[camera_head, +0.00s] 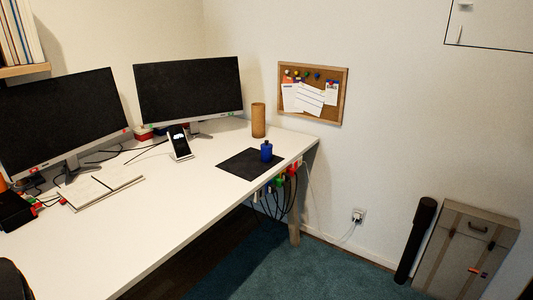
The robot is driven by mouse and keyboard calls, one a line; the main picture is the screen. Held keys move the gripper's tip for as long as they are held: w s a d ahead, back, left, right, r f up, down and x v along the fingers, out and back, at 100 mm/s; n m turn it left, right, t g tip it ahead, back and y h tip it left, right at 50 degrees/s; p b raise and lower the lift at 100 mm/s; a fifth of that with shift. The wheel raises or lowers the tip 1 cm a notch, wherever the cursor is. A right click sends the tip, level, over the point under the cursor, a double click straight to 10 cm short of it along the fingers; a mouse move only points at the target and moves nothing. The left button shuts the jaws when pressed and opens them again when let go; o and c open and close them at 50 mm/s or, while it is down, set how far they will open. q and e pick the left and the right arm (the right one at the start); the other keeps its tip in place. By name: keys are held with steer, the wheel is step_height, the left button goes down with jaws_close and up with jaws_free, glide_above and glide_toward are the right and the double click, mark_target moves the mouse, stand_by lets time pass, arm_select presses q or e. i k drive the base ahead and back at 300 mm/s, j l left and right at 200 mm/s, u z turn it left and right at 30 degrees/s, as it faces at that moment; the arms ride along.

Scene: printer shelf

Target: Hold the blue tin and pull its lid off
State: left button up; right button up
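The blue tin (266,153) stands upright on a dark mat (238,165) near the right end of the white desk. A small blue piece sits on its top, narrower than the body; I cannot tell at this size whether this is the lid or a knob on it. Neither of my grippers shows in the head view, and nothing is touching the tin.
A brown cylinder (258,120) stands behind the tin. A phone on a stand (180,143), two monitors (190,88) and an open notebook (101,186) are further left. The desk (165,215) is clear in front. Cables hang below its right edge.

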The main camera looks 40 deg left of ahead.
mark_target(265, 145)
steer(key=i+u, duration=0.1)
steer(key=u, duration=1.1)
steer(key=i+l+u, duration=0.25)
steer(key=u, duration=0.25)
steer(key=i+l+u, duration=0.2)
steer(key=u, duration=0.25)
steer(key=i+l+u, duration=0.15)
steer(key=l, duration=0.15)
steer(key=l+u, duration=0.2)
steer(key=i+l+u, duration=0.15)
steer(key=l, duration=0.3)
steer(key=i+l+u, duration=0.1)
steer(key=l+u, duration=0.2)
steer(key=l, duration=0.6)
steer(key=i+l, duration=0.1)
steer(key=l, duration=1.4)
steer(key=i+l, duration=0.15)
steer(key=l, duration=0.6)
steer(key=u, duration=0.05)
